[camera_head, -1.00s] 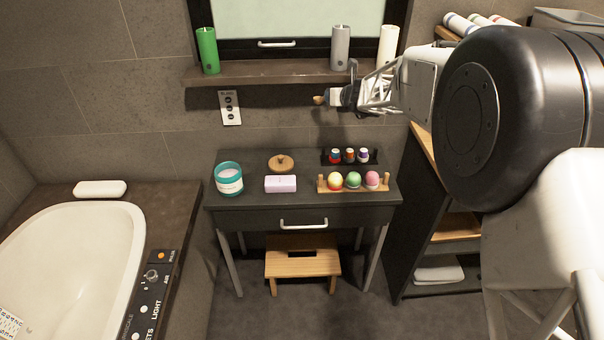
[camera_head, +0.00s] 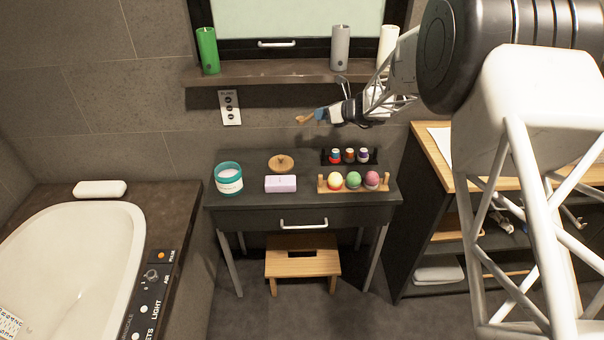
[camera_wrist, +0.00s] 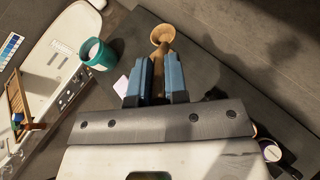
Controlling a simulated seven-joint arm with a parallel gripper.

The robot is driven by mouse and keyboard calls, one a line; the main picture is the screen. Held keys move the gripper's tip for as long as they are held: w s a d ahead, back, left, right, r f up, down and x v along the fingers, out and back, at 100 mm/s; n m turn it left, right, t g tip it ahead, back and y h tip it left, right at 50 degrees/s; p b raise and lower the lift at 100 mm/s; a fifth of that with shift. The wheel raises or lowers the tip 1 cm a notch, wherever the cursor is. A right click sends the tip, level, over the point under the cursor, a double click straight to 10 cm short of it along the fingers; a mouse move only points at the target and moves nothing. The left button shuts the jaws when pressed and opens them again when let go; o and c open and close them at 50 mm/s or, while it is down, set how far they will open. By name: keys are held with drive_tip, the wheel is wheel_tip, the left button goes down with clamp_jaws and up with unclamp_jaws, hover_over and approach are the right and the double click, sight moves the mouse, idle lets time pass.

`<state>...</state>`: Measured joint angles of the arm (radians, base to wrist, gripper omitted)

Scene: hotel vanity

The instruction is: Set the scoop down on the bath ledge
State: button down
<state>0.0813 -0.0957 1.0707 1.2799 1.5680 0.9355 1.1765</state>
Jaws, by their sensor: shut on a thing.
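The wooden scoop (camera_head: 305,118) is held in my gripper (camera_head: 322,114) above the back of the black vanity table. In the wrist view the scoop's round bowl (camera_wrist: 162,34) sticks out beyond the blue fingertips of my gripper (camera_wrist: 159,78), which are shut on its handle. The bath ledge (camera_head: 160,205) is the dark surround of the white tub at the left, well apart from the gripper. A white bar-shaped item (camera_head: 100,189) lies on its back part.
The table bears a teal jar (camera_head: 229,184), a wooden lid (camera_head: 281,162), a lilac box (camera_head: 281,183), a rack of coloured balls (camera_head: 354,180) and small bottles (camera_head: 350,155). Candles (camera_head: 208,52) stand on the sill. A control panel (camera_head: 150,290) occupies the ledge's front right.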

drive_tip(key=s+f+n+g+y, duration=0.2)
drive_tip(key=s+f+n+g, duration=0.3)
drive_tip(key=f+n+g, duration=0.1)
drive_tip(key=shift+f+n+g, duration=0.4)
drive_tip(key=shift+f+g, duration=0.4)
drive_tip(key=shift+f, duration=0.1)
drive_tip(key=shift+a, duration=0.1)
wheel_tip(320, 180, down, 6)
idle(0.6)
drive_tip(key=shift+f, duration=0.15)
drive_tip(key=shift+f, duration=1.85)
